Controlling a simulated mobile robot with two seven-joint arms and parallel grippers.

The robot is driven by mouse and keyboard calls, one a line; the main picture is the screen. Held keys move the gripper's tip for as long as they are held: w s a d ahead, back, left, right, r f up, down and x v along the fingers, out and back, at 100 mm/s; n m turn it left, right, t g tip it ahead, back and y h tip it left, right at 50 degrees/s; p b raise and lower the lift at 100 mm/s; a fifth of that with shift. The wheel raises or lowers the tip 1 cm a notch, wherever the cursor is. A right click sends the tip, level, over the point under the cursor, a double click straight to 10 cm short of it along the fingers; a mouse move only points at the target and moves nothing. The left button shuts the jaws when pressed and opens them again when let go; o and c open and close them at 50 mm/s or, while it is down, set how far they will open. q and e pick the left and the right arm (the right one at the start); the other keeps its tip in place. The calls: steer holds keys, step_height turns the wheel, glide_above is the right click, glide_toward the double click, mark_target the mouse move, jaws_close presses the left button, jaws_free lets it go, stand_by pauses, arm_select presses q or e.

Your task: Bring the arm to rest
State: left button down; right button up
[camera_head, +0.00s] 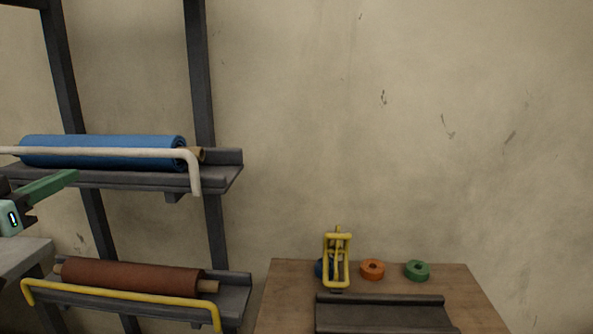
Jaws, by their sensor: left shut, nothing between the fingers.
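My left gripper (72,177) comes in at the left edge. Its green fingers point right and slightly up, and they are shut and empty. My right gripper is out of view.
A blue roll (100,149) lies on the upper shelf behind a white bar (90,152). A brown roll (130,277) lies on the lower shelf behind a yellow bar (120,300). A wooden table (468,290) holds a yellow-framed device (337,262), an orange ring (372,269), a green ring (417,270) and a dark tray (380,299).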

arm_select(q)
steer(key=w+d+f+g+p, duration=0.1)
steer(key=d+f+g+p, duration=0.2)
steer(key=f, duration=1.2)
steer(key=w+d+f+g+p, duration=0.1)
steer(key=d+f+g+p, duration=0.2)
steer(key=f, duration=1.1)
steer(key=s+d+f+g+p, duration=0.1)
steer(key=s+d+f, duration=0.3)
steer(key=s+f, duration=0.2)
steer(key=s+d+f+p, duration=0.1)
steer(key=s+d+f, duration=0.3)
steer(key=s+f, duration=0.3)
steer(key=s+d+f+m+g+h+p, duration=0.1)
steer(key=s+d+f, duration=0.3)
steer(key=s, duration=0.6)
step_height(320, 180, down, 2)
steer(key=shift+f+g, duration=0.15)
steer(key=shift+g, duration=0.15)
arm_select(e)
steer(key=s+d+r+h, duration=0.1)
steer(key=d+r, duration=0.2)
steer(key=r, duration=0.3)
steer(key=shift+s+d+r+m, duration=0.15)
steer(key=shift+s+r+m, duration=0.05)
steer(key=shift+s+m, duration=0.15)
